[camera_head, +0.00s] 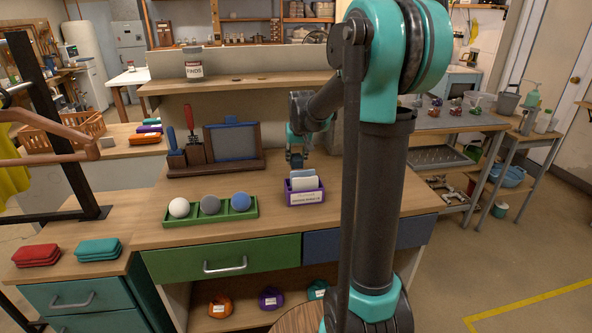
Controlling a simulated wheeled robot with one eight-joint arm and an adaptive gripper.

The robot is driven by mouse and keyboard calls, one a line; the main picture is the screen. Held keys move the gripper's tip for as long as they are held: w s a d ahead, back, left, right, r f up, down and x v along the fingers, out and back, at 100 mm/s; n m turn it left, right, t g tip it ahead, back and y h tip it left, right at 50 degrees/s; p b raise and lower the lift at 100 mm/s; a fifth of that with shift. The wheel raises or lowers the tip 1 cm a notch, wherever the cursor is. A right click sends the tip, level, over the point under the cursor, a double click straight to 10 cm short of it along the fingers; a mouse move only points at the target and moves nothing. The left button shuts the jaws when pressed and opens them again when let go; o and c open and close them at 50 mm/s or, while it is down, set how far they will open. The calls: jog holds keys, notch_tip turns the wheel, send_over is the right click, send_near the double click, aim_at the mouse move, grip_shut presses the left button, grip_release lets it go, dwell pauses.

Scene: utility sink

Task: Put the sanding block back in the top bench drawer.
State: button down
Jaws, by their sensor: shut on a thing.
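My gripper (296,161) points down over the bench, just above a purple holder (306,198) with white cards in it. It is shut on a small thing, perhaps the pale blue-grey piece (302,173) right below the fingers. The piece is too small to tell for sure whether it is the sanding block. The bench front has a green drawer (188,266) with a metal handle and a blue drawer (323,244) to its right, partly hidden by my arm. A teal drawer (50,297) tops the cabinet at left. These drawers look closed.
A green tray (215,218) with three balls lies left of the holder. A dark tool rack (258,163) stands behind it. A raised shelf (250,82) crosses the back. Red and teal stacks lie on the left cabinet. The bench front edge is mostly clear.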

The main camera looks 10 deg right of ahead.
jog(key=shift+f, duration=2.45)
jog(key=shift+f, duration=0.15)
jog(key=c, duration=1)
grip_release()
